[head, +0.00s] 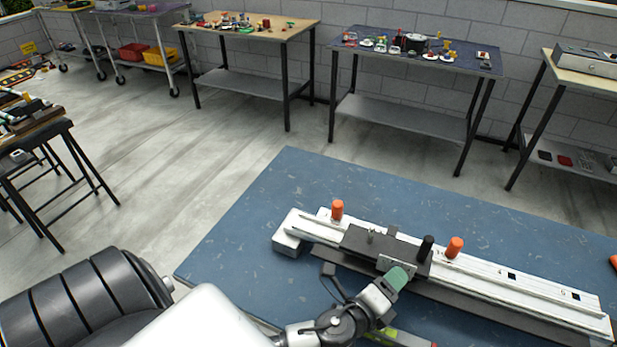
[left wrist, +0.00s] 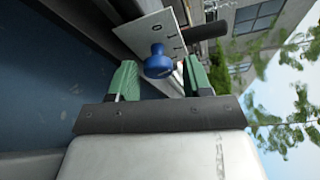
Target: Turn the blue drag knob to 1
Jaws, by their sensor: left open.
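The blue drag knob (left wrist: 158,63) shows in the left wrist view, in front of a light metal plate (left wrist: 150,32) with a dark "0" and small tick marks. Which mark the knob points to I cannot tell. My left gripper (left wrist: 160,77) is open, with its green fingertips on either side of the knob and a visible gap on both sides. In the head view, my left gripper (head: 396,279) is at the front side of the black carriage (head: 372,246) on the white rail (head: 500,279). The blue knob is hidden there. My right gripper is not in view.
The rail lies on a blue table (head: 290,195). Orange knobs (head: 337,210) (head: 455,247) and a black post (head: 426,248) stand up from the rail assembly. The table's left part is clear. Other workbenches stand along the wall, well away.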

